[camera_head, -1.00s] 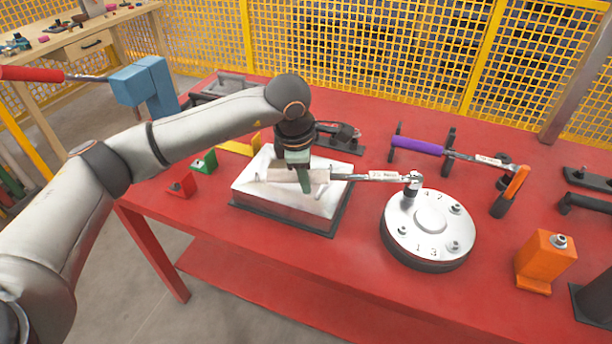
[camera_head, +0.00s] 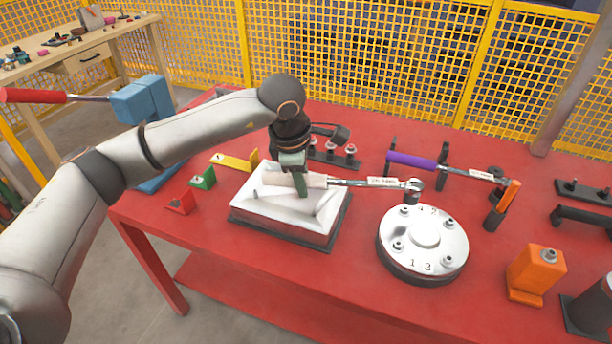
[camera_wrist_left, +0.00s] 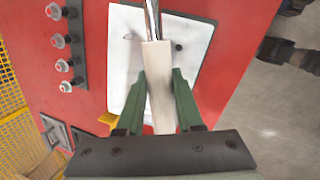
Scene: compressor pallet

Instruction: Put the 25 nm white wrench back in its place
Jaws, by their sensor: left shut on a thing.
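My left gripper (camera_head: 300,184) is shut on the pale handle of the white wrench (camera_head: 345,183). In the left wrist view the green fingers of the gripper (camera_wrist_left: 160,95) sit on both sides of the wrench handle (camera_wrist_left: 158,75). The wrench is held roughly level above the white block (camera_head: 260,212) on its dark base. Its metal head reaches right, just above and behind the round silver flange (camera_head: 400,262) with numbered bolts. It looks clear of the flange's bolts. My right gripper is not in view.
A purple-handled wrench (camera_head: 412,160) rests on black holders behind the flange. An orange-handled tool (camera_head: 507,200) and an orange block (camera_head: 532,275) stand right. Red, green (camera_head: 203,178) and yellow small holders lie left. A red-handled wrench (camera_head: 33,96) lies on a blue holder (camera_head: 145,98).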

